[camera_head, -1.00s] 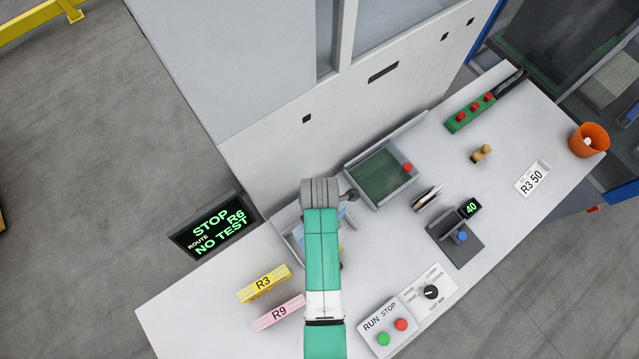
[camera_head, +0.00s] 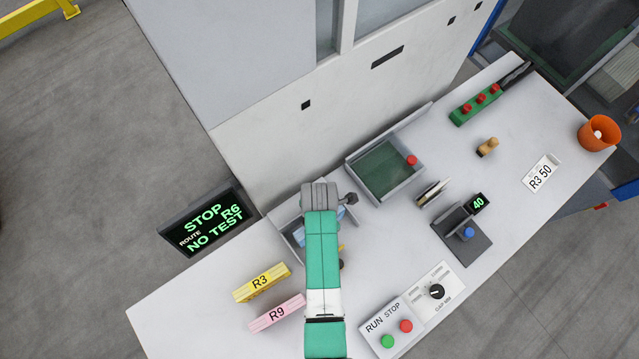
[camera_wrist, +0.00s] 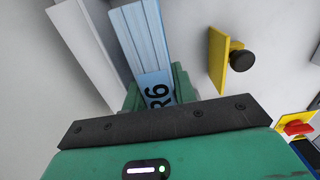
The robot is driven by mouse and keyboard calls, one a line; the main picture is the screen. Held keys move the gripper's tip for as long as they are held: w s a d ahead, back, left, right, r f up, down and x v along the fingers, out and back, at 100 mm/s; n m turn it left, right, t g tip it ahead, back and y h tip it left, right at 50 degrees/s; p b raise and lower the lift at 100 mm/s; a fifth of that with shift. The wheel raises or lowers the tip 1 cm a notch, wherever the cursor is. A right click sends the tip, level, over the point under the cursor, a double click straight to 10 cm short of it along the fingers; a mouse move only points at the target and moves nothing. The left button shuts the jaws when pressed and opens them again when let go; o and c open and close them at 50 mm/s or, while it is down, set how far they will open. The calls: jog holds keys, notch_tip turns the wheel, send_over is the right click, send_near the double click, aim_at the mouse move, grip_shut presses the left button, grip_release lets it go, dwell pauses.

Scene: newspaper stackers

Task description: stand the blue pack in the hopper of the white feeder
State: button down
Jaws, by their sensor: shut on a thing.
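The blue pack (camera_wrist: 140,40), labelled R6, sits between the green fingers of my gripper (camera_wrist: 157,92) in the wrist view; the gripper is shut on it. In the head view a small part of the pack's blue (camera_head: 305,236) shows beside my arm, which hides the gripper. A pale plate, apparently part of the white feeder (camera_wrist: 82,35), stands just left of the pack in the wrist view. In the head view its edge (camera_head: 291,238) shows left of my arm. I cannot tell whether the pack's lower edge rests in the hopper.
A yellow plate with a black knob (camera_wrist: 222,62) stands right of the pack. Yellow R3 (camera_head: 262,283) and pink R9 (camera_head: 277,314) packs lie at the front left. A green-floored tray (camera_head: 383,170) is behind right, a run/stop box (camera_head: 391,327) at front right.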

jog(key=shift+f+b, duration=0.4)
jog(key=shift+f, duration=0.15)
dwell(0.4)
jog(key=c, duration=1)
grip_release()
jog(key=shift+c, duration=0.2)
notch_tip(320, 180, up, 8)
jog(key=shift+f, duration=0.1)
